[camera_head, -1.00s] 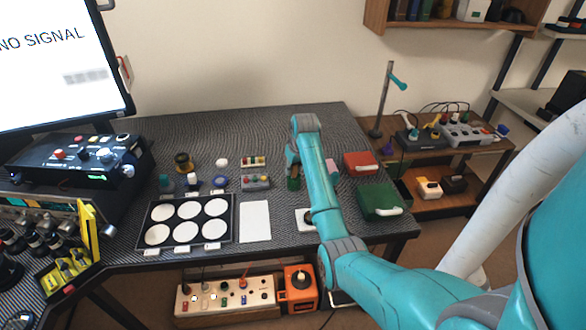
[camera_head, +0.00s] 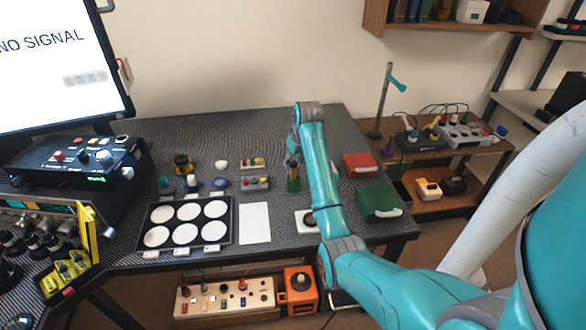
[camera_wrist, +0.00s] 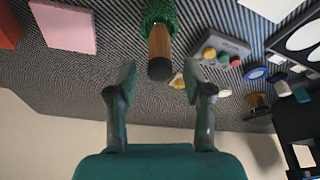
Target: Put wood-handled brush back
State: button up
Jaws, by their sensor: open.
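The wood-handled brush (camera_wrist: 159,45) shows its brown handle with a dark end cap in the wrist view. Its other end is in or against a green textured holder (camera_wrist: 158,12). In the head view the green holder (camera_head: 293,185) stands on the table just left of my arm, with the brown handle rising from it. My gripper (camera_wrist: 158,75) is open and empty. Its two fingers lie apart on either side of the handle's line, with the capped end just beyond the tips and no contact visible. How deep the brush sits is hidden.
A grey button box (camera_head: 256,182) stands left of the holder. A red box (camera_head: 360,164) and a green box (camera_head: 380,203) are to the right. A pink block (camera_wrist: 64,27) lies near the holder. A white sheet (camera_head: 254,222) and a lens tray (camera_head: 150,245) lie in front.

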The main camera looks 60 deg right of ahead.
jog(key=d+v, duration=0.1)
jog(key=v, duration=0.5)
jog(key=shift+a+r, duration=0.25)
jog(key=shift+a, duration=0.3)
jog(key=shift+s, duration=0.2)
